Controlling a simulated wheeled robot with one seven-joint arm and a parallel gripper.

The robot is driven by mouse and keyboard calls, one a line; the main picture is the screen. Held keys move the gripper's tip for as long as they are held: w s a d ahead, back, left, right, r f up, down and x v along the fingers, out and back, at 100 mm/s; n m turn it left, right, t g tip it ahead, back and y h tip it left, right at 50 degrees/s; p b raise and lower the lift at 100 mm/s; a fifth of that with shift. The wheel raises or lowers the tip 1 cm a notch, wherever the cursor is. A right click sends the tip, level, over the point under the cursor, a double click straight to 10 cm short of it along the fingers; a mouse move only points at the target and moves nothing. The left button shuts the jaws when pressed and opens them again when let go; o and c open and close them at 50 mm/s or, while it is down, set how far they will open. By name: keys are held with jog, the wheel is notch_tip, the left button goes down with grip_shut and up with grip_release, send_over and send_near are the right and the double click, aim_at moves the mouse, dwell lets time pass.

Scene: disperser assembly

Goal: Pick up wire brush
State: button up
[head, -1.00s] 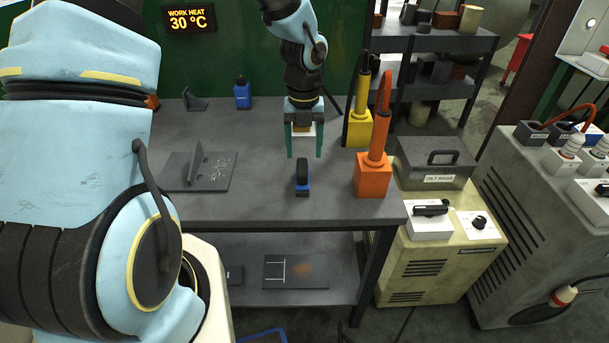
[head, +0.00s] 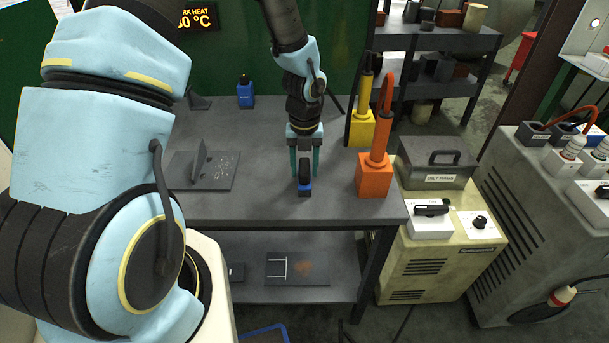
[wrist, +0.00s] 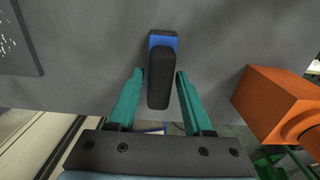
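A small blue block with a black upright handle, seemingly the wire brush (head: 304,188), stands near the front of the grey table. Its bristles cannot be made out. My gripper (head: 304,175) is low over it, fingers pointing down. In the wrist view the black handle (wrist: 160,78) lies between the two teal fingers of my gripper (wrist: 159,74), with a narrow gap showing on each side. The gripper is open and holds nothing. The blue part (wrist: 163,40) shows beyond the fingertips.
An orange block with a tall handle (head: 374,175) stands close to the right, near the table edge. A yellow one (head: 362,128) is behind it. A dark angled plate (head: 203,170) lies to the left. Another blue item (head: 245,95) stands at the back.

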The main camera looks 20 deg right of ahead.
aim_at(304, 165)
grip_shut()
dwell(0.5)
notch_tip(304, 165, up, 10)
jog(key=shift+r+b, duration=0.1)
jog(key=shift+b, duration=0.35)
jog(key=shift+c, duration=1.6)
grip_release()
grip_shut()
